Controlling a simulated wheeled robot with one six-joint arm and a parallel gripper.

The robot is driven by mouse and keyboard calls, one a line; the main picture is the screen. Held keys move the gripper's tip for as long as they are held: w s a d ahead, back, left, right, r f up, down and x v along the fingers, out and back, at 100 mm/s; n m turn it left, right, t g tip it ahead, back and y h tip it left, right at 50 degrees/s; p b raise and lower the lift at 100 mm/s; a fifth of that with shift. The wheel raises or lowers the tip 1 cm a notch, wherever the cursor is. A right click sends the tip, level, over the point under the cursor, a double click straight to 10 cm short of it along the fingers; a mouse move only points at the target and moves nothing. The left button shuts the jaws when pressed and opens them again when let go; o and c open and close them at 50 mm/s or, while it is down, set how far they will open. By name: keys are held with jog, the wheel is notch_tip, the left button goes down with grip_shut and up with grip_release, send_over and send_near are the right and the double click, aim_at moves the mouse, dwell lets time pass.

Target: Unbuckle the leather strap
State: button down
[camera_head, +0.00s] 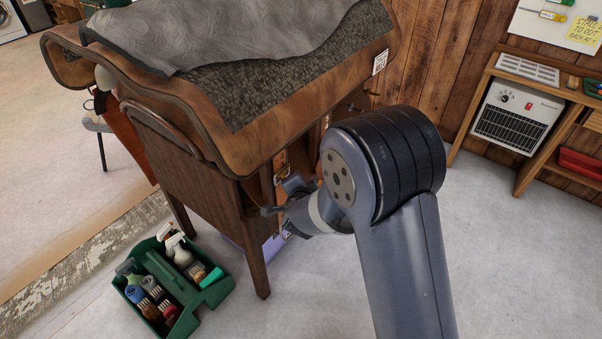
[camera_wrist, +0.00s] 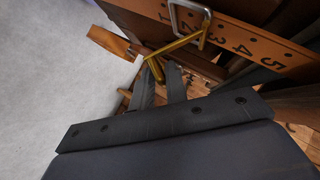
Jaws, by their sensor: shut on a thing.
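In the wrist view, the tan leather strap (camera_wrist: 262,43) with stamped numbers runs across the upper right. A silver buckle frame (camera_wrist: 203,11) sits on it, with a brass-coloured prong (camera_wrist: 181,44) reaching down to my fingertips. My gripper (camera_wrist: 158,68) is shut on the lower end of this prong; the exact contact is partly hidden. A short tan leather end (camera_wrist: 112,42) sticks out to the left of the fingertips. In the head view, my gripper (camera_head: 277,199) is beside the hanging strap (camera_head: 280,162), below the saddle; the buckle is too small to make out there.
The saddle (camera_head: 270,125) with a grey pad (camera_head: 215,40) overhangs my gripper on a wooden stand (camera_head: 190,170). A green grooming caddy (camera_head: 215,292) stands on the floor at left. A bench with a heater (camera_head: 517,117) is at right. The floor between is clear.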

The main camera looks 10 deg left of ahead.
jog(key=shift+w+a+r+n+g+h+p, duration=0.1)
jog(key=shift+r+n+g+h+p, duration=0.45)
jog(key=shift+p, duration=1.7)
jog(key=shift+w+a+r+n+t+h+p, duration=0.15)
jog(key=shift+r+p, duration=0.85)
jog(key=shift+p, duration=1.25)
jog(key=p, duration=0.3)
jog(key=shift+s+r+g+h+p, duration=0.1)
jog(key=shift+r+g+h+p, duration=0.05)
jog(key=shift+g+h+p, duration=0.2)
jog(key=shift+n+p, duration=0.3)
jog(key=shift+p, duration=0.8)
jog(key=shift+h+p, duration=0.25)
jog(key=shift+p, duration=0.15)
jog(key=c, duration=1.6)
grip_release()
jog(key=shift+a, duration=0.1)
jog(key=shift+o, duration=0.2)
jog(key=shift+f, duration=0.25)
